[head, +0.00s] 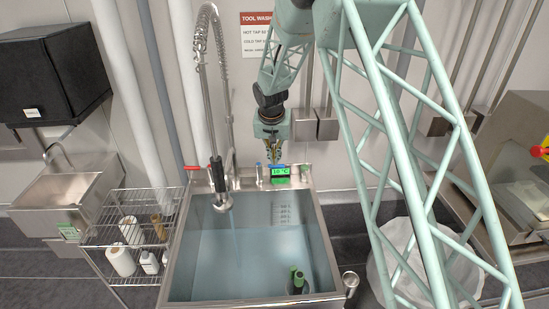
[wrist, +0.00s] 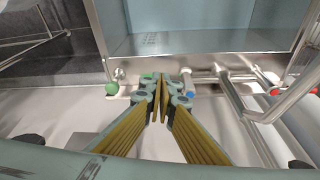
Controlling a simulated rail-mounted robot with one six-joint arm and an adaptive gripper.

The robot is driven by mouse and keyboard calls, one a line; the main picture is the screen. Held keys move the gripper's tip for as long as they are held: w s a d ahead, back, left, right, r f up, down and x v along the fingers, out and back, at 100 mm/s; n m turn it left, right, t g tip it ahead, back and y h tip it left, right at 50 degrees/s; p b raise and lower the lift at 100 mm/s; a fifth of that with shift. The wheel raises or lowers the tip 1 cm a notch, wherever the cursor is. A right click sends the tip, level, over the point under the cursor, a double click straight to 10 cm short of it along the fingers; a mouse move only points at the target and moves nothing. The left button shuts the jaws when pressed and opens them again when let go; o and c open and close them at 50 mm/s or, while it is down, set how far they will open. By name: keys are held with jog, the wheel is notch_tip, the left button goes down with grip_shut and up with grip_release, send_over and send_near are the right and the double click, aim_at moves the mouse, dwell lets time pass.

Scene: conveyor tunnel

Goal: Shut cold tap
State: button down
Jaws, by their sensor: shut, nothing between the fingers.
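The cold tap is the lever with a blue end (wrist: 190,94) on the ledge behind the sink. In the wrist view it lies just right of my fingertips, with a small gap seeming to separate them. In the head view my gripper (head: 273,157) points down above the ledge, close to the green display (head: 281,170), and partly hides the tap area. My gripper (wrist: 160,95) is shut and empty. The hot tap with a red handle (head: 192,168) is at the left of the ledge; its red end also shows at the wrist view's right (wrist: 303,92).
The sink (head: 325,255) holds water, and a faint stream falls from the spray head (head: 221,199). The tall spring hose (head: 200,45) rises left of my gripper. A green knob (wrist: 111,88) sits on the ledge's other side.

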aim_at(278, 166)
jog(key=w+f, duration=0.6)
jog(key=f, duration=0.2)
jog(key=shift+w+d+f, duration=0.15)
jog(key=shift+f, duration=0.05)
dwell(0.4)
jog(key=shift+w, duration=0.15)
jog(key=shift+w+d+b, duration=0.25)
jog(key=shift+w+b, duration=0.45)
jog(key=shift+w, duration=0.05)
jog(key=shift+s, duration=0.1)
dwell(0.4)
